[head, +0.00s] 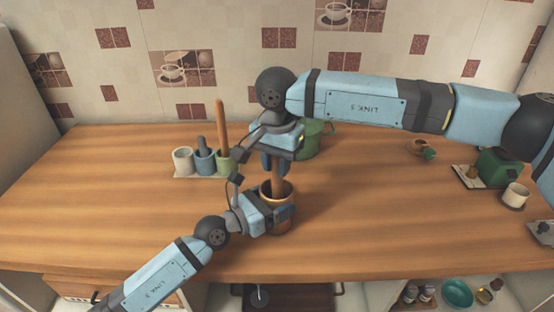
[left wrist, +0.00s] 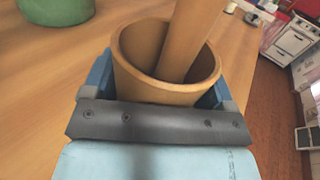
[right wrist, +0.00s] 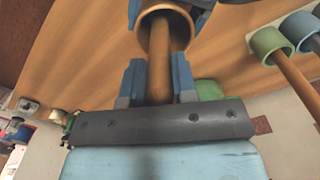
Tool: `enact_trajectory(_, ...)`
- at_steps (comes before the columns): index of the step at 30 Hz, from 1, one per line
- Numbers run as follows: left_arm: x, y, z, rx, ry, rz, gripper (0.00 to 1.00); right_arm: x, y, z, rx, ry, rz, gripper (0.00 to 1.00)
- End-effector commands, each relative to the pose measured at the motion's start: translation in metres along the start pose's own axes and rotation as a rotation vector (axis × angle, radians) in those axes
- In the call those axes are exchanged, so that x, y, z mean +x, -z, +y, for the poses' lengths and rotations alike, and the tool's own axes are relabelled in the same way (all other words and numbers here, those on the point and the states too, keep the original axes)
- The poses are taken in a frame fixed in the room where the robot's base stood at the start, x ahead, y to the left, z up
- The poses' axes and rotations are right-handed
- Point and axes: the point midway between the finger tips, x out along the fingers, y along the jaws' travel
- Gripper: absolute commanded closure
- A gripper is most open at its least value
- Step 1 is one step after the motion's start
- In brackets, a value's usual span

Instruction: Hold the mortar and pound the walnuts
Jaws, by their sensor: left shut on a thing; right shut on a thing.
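The wooden mortar (head: 268,190) stands on the counter in the middle of the head view. My left gripper (head: 277,214) is shut on the mortar's sides, and the mortar fills the left wrist view (left wrist: 122,75). The wooden pestle (head: 276,175) stands in the mortar with its lower end inside; it leans in the left wrist view (left wrist: 187,45). My right gripper (head: 275,160) is shut on the pestle's shaft above the mortar, and the shaft shows between the fingers in the right wrist view (right wrist: 159,65). I see no walnuts; the inside of the mortar is mostly hidden.
Cups (head: 183,160) with a tall wooden stick (head: 221,125) stand on a small tray at left. A green pot (head: 313,140) stands behind the mortar. At right are a green box-shaped appliance (head: 499,167) and a white cup (head: 515,195). The counter front is clear.

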Motion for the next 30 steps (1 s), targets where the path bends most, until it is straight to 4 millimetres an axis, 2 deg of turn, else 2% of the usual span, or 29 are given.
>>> enact_trajectory(7, 0.000, 0.000, 0.000, -0.001, 0.000, 0.001, 0.52, -0.003, 0.000, 0.000, 0.000, 0.001, 0.001, 0.98)
enact_trajectory(16, 0.000, 0.000, 0.000, -0.001, 0.000, 0.000, 0.52, -0.020, 0.000, 0.000, 0.000, 0.000, 0.001, 0.98)
enact_trajectory(25, 0.000, 0.000, 0.000, -0.001, 0.000, 0.000, 0.52, -0.021, 0.001, 0.000, 0.000, 0.000, 0.001, 0.98)
enact_trajectory(30, 0.000, 0.000, 0.000, -0.001, 0.000, 0.000, 0.52, -0.023, 0.008, -0.002, 0.002, 0.001, 0.001, 0.98)
